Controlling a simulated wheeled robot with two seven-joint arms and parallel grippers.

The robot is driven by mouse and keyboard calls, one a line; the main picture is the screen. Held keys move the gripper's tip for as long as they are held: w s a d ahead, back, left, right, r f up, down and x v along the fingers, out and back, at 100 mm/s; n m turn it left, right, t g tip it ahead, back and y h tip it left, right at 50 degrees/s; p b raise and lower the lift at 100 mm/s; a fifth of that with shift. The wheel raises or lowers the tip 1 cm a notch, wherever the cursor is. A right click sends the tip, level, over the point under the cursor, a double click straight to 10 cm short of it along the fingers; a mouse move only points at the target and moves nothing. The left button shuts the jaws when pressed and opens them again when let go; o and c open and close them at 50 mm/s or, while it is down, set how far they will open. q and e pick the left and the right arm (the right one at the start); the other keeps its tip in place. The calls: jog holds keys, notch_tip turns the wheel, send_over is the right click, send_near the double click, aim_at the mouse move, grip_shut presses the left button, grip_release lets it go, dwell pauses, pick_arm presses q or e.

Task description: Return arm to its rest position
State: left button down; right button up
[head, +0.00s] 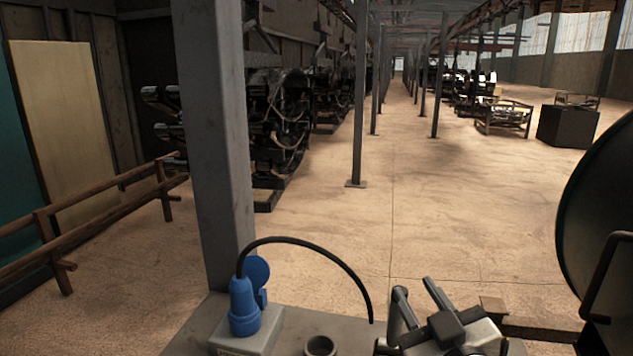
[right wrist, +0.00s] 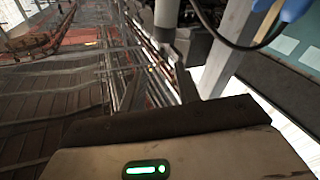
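My right gripper (head: 417,298) is at the bottom of the head view, right of the grey post's base. Its two fingers point up and away and stand apart with nothing seen between them. In the right wrist view the fingers (right wrist: 158,82) are also apart, above the pale gripper body with a green light. My left gripper is not in view. A blue plug (head: 243,308) with a raised blue cap stands in a grey socket box (head: 262,338), left of my right gripper and apart from it. A black cable (head: 325,252) arches from the plug toward the right gripper.
A grey post (head: 215,130) rises behind the box. A large dark round object (head: 600,220) stands close on the right. A wooden railing (head: 90,215) runs along the left. Dark machinery (head: 275,130) lines the aisle. The floor (head: 450,200) in the middle is open.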

jog(key=s+d+f+m+g+h, duration=0.2)
jog(key=s+d+f+g, duration=0.15)
jog(key=f, duration=0.35)
jog(key=s+d+f+m+g+h, duration=0.1)
jog(key=s+d+f+g+h, duration=0.1)
jog(key=s+f+g, duration=0.4)
jog(key=s+f+g+y, duration=0.1)
jog(key=s+f+g, duration=0.2)
jog(key=s+f, duration=0.3)
jog(key=s+f+g, duration=0.3)
jog(key=s+f, duration=0.1)
jog(key=s, duration=0.5)
jog(key=w+a+f+t+y, duration=0.2)
jog(key=w+a+f+t, duration=0.2)
jog(key=w+f+t, duration=0.2)
jog(key=shift+w+a+f+t, duration=0.35)
jog(key=shift+f, duration=0.9)
